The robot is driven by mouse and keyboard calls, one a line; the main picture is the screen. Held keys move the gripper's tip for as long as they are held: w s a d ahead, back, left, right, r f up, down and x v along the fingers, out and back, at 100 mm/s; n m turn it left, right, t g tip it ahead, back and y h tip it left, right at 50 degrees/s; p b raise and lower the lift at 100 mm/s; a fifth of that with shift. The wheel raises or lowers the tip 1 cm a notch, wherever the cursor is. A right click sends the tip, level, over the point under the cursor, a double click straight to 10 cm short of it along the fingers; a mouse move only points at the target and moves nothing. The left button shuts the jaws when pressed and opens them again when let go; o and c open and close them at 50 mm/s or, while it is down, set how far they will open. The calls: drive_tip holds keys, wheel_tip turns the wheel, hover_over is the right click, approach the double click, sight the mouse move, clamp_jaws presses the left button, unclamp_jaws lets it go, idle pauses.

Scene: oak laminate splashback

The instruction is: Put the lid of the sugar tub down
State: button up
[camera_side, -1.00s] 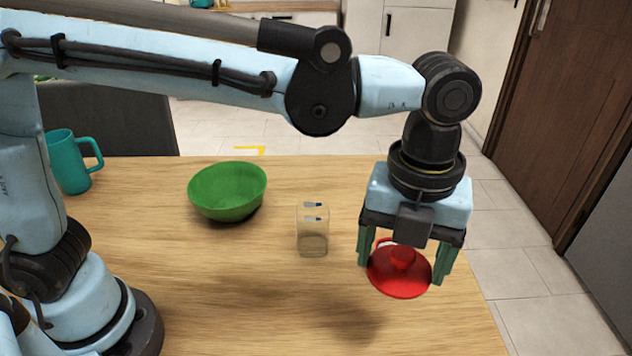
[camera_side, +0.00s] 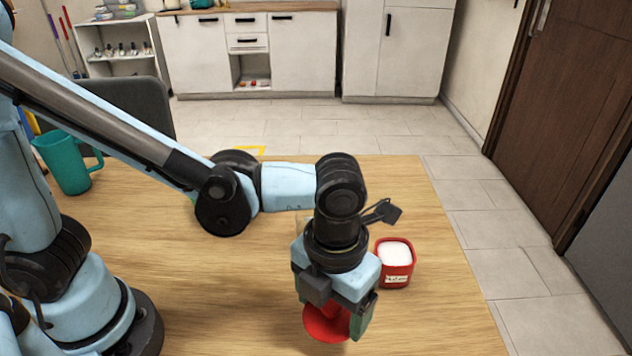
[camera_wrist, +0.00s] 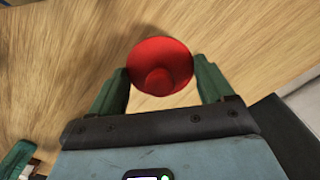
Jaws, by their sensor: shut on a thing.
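The red round lid (camera_side: 318,329) with a knob is between the fingers of my gripper (camera_side: 338,318), low over the front of the wooden table. In the wrist view the lid (camera_wrist: 162,53) sits between the two green fingers, and my gripper (camera_wrist: 160,72) is shut on it. I cannot tell whether the lid touches the table. The open red sugar tub (camera_side: 396,272) stands upright behind and right of my gripper, with white contents and a label on its front.
A teal mug (camera_side: 68,165) stands at the table's left. A clear container is mostly hidden behind my arm. The wooden table (camera_side: 440,325) is bare at the front right. Its right edge drops to a tiled floor (camera_side: 520,285).

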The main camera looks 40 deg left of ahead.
drive_tip(key=w, duration=0.1)
drive_tip(key=w+a+f, duration=0.1)
drive_tip(key=w+f, duration=0.1)
drive_tip(key=shift+w+a+f, duration=0.2)
drive_tip(key=shift+w+a, duration=0.05)
drive_tip(key=shift+w, duration=0.05)
drive_tip(key=shift+f, duration=2)
drive_tip(key=shift+f, duration=0.15)
drive_tip(key=o, duration=0.9)
